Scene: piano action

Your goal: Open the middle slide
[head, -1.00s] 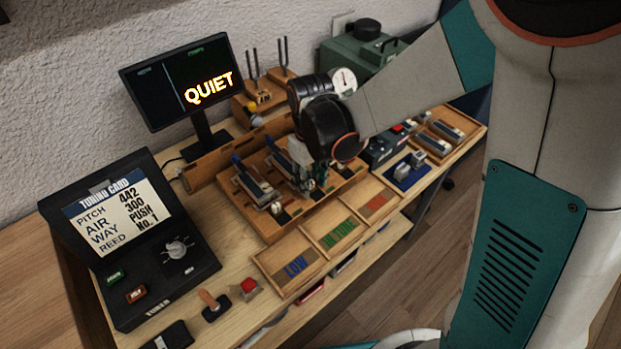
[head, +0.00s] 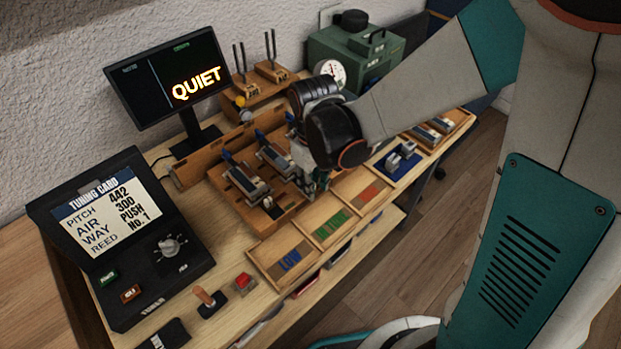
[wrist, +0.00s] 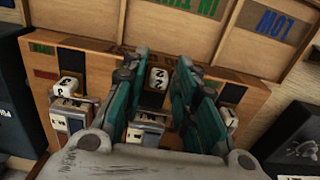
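A wooden block (head: 232,195) carries metal slides in a row. In the wrist view, a white knob marked 2 (wrist: 158,77) with its metal slide (wrist: 145,133) stands in the middle of the block. My gripper (wrist: 157,66) is open, with one teal finger on each side of the middle slide. Contact with it cannot be told. A slide with a knob marked 3 (wrist: 72,88) is left of the fingers. Another slide (wrist: 229,116) is partly hidden behind the right finger. In the head view, my gripper (head: 316,185) hides part of the block.
LOW (head: 289,260), IN TUNE (head: 329,227) and red-labelled (head: 368,194) trays line the near table edge. A black console with a tuning card (head: 105,215) stands left. A screen (head: 172,77) reads QUIET. A green machine (head: 358,58) stands behind my arm.

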